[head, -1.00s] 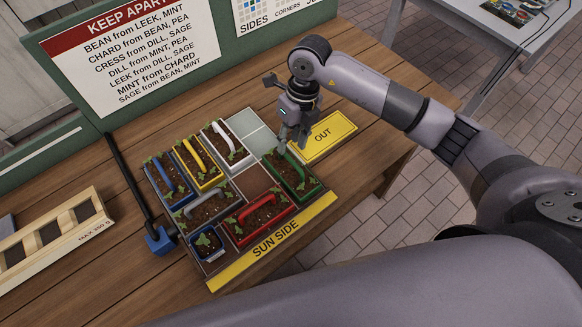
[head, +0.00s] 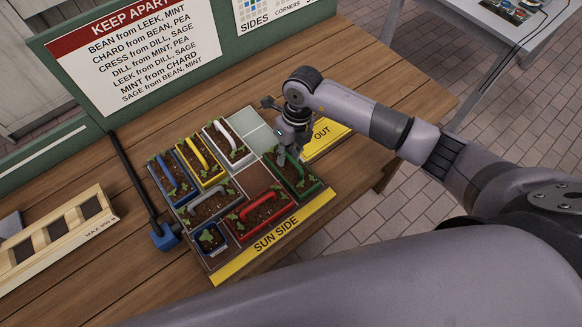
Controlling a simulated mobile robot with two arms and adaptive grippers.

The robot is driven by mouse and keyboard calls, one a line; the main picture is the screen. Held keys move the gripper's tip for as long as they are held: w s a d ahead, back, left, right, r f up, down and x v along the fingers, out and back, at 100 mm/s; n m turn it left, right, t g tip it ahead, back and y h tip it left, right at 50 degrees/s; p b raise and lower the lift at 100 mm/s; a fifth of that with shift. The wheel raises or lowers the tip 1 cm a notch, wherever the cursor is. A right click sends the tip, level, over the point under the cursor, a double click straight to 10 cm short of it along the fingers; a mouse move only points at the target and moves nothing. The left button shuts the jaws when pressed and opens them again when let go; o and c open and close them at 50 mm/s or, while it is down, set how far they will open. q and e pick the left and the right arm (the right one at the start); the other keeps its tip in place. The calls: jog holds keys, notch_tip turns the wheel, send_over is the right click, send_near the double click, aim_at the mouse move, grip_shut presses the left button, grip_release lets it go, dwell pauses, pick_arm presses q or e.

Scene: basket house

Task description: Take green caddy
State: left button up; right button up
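The green caddy (head: 293,180) is a narrow planter with dark soil, small seedlings and a raised green handle. It sits upright in the right column of the tray (head: 206,262), beside the yellow OUT plate. My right gripper (head: 289,155) points down at the far end of the green caddy, at the handle. Its fingers overlap the handle in the picture, and I cannot tell whether they touch it or grip it. My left gripper is not in view.
The red caddy (head: 261,210), grey (head: 207,207), white (head: 226,145), yellow (head: 200,163) and blue (head: 173,177) caddies share the tray. The OUT plate (head: 325,136) is bare. A green-framed sign board (head: 140,50) stands behind. A wooden rack (head: 55,235) lies left.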

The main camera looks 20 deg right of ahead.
grip_shut()
dwell(0.6)
